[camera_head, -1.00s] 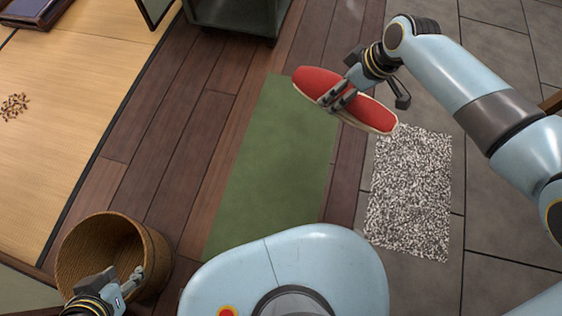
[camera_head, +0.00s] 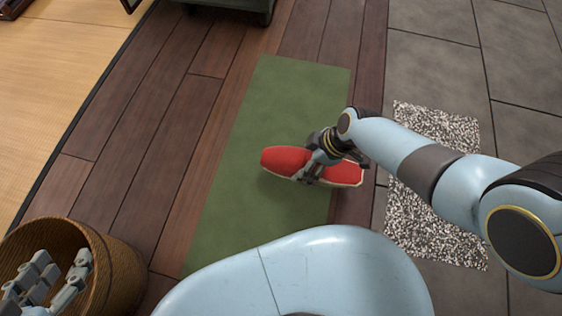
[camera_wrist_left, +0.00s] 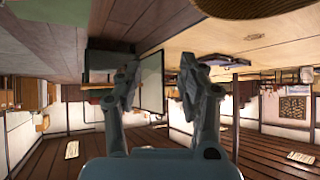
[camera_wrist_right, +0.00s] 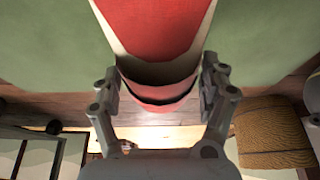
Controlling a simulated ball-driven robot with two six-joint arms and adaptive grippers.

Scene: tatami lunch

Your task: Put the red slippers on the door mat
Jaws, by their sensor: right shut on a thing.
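The red slippers (camera_head: 284,160) have a pale sole edge and lie crosswise in my right gripper (camera_head: 313,172). The fingers are shut on their middle; in the right wrist view the red upper (camera_wrist_right: 160,28) runs up between the fingers (camera_wrist_right: 160,92). The slippers are over the right part of a flat green mat (camera_head: 265,115), their right end past its edge; whether they touch it I cannot tell. This green mat looks like the door mat. My left gripper (camera_head: 48,280) is open and empty at the wicker basket; its spread fingers show in the left wrist view (camera_wrist_left: 158,88).
The wicker basket (camera_head: 120,270) stands at the lower left. A speckled grey-white patch (camera_head: 440,130) lies on the grey tiles, partly under my right arm. A dark green cabinet (camera_head: 235,5) is at the top. Dark wooden boards (camera_head: 150,130) left of the mat are clear.

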